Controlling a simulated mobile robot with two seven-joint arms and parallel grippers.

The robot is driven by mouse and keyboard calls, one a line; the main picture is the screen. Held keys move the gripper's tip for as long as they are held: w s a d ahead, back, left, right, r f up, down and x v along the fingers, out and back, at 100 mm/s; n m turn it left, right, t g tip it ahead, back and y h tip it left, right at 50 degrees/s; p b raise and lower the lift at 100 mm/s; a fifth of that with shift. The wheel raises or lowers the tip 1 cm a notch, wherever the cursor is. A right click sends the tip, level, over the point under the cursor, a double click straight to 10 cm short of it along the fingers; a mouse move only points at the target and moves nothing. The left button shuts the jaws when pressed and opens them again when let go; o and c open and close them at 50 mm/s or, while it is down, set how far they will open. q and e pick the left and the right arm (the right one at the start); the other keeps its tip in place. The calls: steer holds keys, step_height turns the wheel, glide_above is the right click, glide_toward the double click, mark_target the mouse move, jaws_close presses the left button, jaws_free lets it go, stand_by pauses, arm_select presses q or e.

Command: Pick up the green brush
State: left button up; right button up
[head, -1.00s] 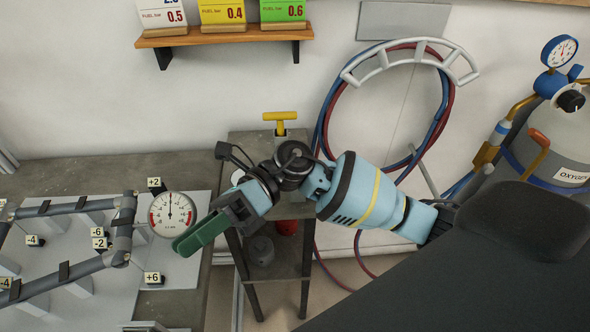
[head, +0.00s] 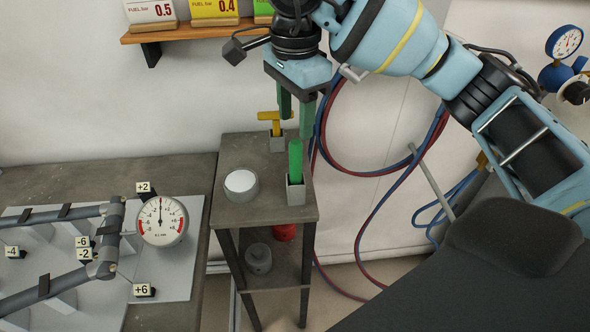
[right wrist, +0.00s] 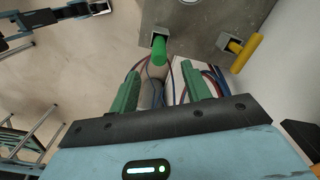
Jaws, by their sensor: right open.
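The green brush (head: 295,160) stands upright in a small grey square holder (head: 296,190) on the small stand's top; only its green handle shows. My right gripper (head: 297,118) is open and empty, pointing down, above and apart from the handle. In the right wrist view the brush (right wrist: 161,48) lies beyond the open green fingers (right wrist: 160,82), near the middle between them. My left gripper is not in the head view.
A yellow T-handle (head: 276,121) stands in another holder close behind the brush. A round grey pot (head: 240,184) with a white top is to the left on the stand (head: 250,212). A dial gauge (head: 161,221) and pipe frame are on the left bench. Red and blue hoses (head: 372,172) hang behind.

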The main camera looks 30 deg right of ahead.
mark_target(296, 142)
steer(key=shift+s+f+b, duration=0.1)
steer(key=shift+f+b, duration=0.3)
steer(key=shift+f, duration=3.5)
jaws_close()
